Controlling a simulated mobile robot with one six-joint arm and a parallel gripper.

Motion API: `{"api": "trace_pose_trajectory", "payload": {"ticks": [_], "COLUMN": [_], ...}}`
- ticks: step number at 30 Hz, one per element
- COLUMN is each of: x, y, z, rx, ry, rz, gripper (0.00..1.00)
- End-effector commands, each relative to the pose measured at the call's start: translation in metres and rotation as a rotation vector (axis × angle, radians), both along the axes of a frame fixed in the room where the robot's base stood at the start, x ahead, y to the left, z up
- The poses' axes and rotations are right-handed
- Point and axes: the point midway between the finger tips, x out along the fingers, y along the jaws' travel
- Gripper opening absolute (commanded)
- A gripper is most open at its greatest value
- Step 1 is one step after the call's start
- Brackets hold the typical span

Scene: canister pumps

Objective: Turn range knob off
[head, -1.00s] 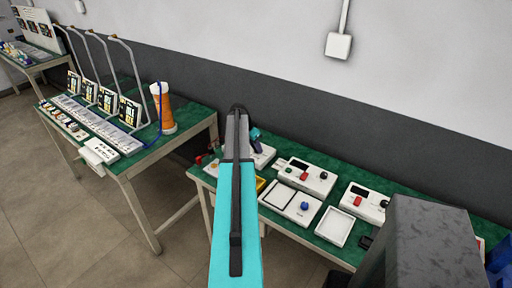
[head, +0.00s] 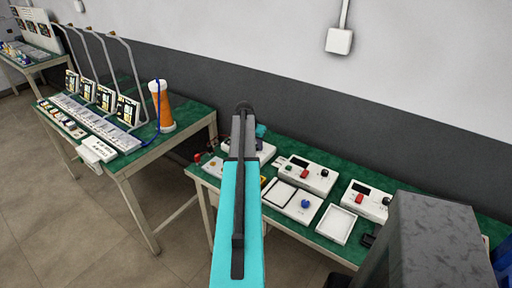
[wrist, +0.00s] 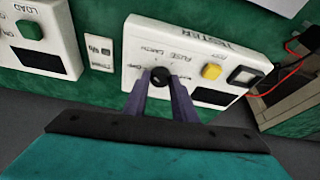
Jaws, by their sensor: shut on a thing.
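The white tester box (wrist: 140,42) lies at upper middle in the wrist view, its lettering upside down. Its black range knob (wrist: 159,74) has small printed marks around it. My gripper (wrist: 160,84) is shut on the knob, one purple finger on each side. The fingers hide part of the knob's sides, and I cannot tell where its pointer stands. In the head view the tester (head: 264,149) shows behind my arm, and the knob is hidden there.
A yellow button (wrist: 211,71) and a dark display sit right of the knob. A white box with a green button (wrist: 30,30) stands left. Red and black wires (wrist: 290,70) run at the right. In the head view, other white devices (head: 305,173) stand right along the green bench.

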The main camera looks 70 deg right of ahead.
Motion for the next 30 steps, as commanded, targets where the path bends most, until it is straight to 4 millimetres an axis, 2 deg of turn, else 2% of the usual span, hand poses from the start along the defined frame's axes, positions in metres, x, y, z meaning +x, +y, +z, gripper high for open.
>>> {"api": "trace_pose_trajectory", "payload": {"ticks": [18,30], "x": [-0.0054,-0.0061], "y": [0.0005,0.0], "z": [-0.0017,-0.0012], "rx": [0.004,0.004], "ry": [0.001,0.002], "rz": [0.463,0.658], "gripper": [0.02,0.02]}}
